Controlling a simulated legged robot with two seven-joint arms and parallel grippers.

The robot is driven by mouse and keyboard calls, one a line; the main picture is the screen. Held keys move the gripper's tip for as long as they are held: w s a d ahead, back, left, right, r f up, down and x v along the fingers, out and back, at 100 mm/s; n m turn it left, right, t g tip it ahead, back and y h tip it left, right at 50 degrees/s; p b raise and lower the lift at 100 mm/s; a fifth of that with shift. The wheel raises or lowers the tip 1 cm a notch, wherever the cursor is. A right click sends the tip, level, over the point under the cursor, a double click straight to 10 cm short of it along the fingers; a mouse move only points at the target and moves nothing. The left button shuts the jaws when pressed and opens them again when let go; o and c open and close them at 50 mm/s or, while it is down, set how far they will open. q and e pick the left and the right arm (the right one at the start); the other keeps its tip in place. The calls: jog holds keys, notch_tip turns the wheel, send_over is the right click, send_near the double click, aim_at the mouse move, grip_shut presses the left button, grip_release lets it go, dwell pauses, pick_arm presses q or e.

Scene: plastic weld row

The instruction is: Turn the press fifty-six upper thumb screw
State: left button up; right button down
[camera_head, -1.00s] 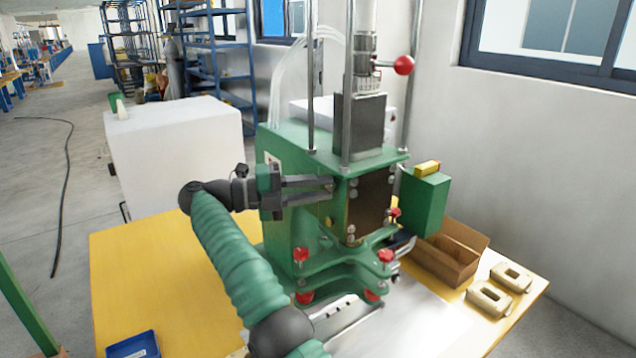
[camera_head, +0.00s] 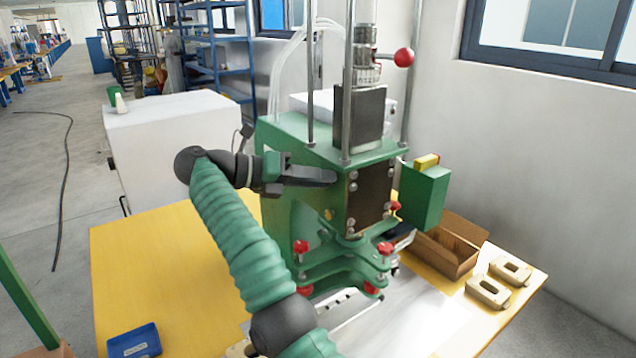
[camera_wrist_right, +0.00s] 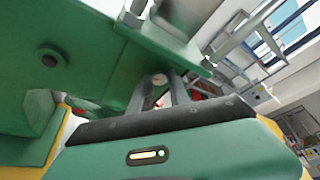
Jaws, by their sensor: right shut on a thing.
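The green press (camera_head: 300,150) stands on the yellow table. My right gripper (camera_head: 333,177) reaches in from the left to the press's upper body, beside the dark front plate (camera_head: 370,200) with its silver screws. In the right wrist view its two fingers (camera_wrist_right: 160,84) close on a small pale round screw head (camera_wrist_right: 158,79) under the green top plate. The fingers hide most of this screw in the head view, so I cannot make out its shape there. My left gripper is not in view.
Red knobs (camera_head: 301,247) sit on the lower green bracket. A green box (camera_head: 424,198) with a yellow part is fixed at the press's right. A cardboard box (camera_head: 445,258) and beige blocks (camera_head: 487,292) lie right. A blue tray (camera_head: 133,342) lies front left; the left tabletop is clear.

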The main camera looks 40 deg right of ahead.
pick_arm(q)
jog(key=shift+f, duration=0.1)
pick_arm(e)
jog(key=shift+f, duration=0.15)
dwell(0.3)
jog(key=c, duration=1.5)
grip_release()
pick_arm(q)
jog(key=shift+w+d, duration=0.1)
pick_arm(e)
jog(key=shift+o, duration=1.3)
jog(key=shift+w+d, duration=0.1)
jog(key=shift+w, duration=0.05)
pick_arm(q)
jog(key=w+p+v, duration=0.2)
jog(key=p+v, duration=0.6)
jog(key=p, duration=0.1)
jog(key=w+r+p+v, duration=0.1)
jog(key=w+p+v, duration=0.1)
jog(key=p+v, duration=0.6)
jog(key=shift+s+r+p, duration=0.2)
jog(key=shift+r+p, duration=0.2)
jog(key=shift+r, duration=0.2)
pick_arm(e)
jog(key=v, duration=1.2)
